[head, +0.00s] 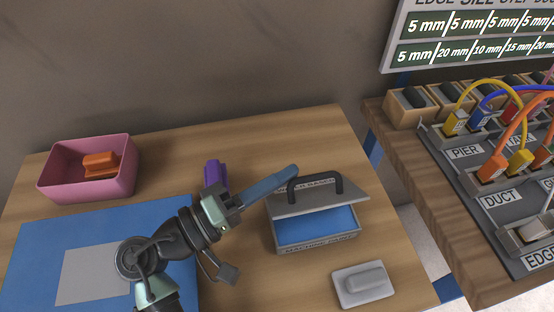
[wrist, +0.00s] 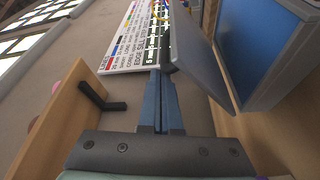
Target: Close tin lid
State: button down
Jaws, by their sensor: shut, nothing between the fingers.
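The grey tin (head: 317,244) stands on the wooden table with a blue inside. Its grey lid (head: 335,202) is partly open, tilted up at the back, with a black handle (head: 341,184) on its outer face. My gripper (head: 293,171) is shut and empty, its blue fingers reaching up behind the lid's left end, close to the handle. In the wrist view the closed fingers (wrist: 160,75) lie beside the lid (wrist: 205,50), and the blue inside of the tin (wrist: 262,40) shows to the right. I cannot tell whether the fingers touch the lid.
A grey block on a pale plate (head: 363,285) lies in front of the tin. A purple object (head: 216,174) stands behind my wrist. A pink bin (head: 88,190) with an orange item and a blue mat (head: 35,250) are at left. A cable-covered panel (head: 480,175) is at right.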

aim_at(276, 214)
jog(key=shift+s+d+f, duration=0.2)
jog(key=shift+s+f, duration=0.1)
jog(key=shift+s, duration=0.15)
jog(key=shift+s+d+f, duration=0.15)
jog(key=shift+s+f, duration=0.1)
jog(key=shift+s, duration=0.2)
jog(key=shift+s+d+f, duration=0.25)
jog(key=shift+s+f, duration=0.5)
jog(key=shift+s, duration=0.05)
jog(key=shift+f, duration=0.1)
jog(key=b+v, duration=0.1)
jog(key=v, duration=1.2)
jog(key=shift+s, duration=0.1)
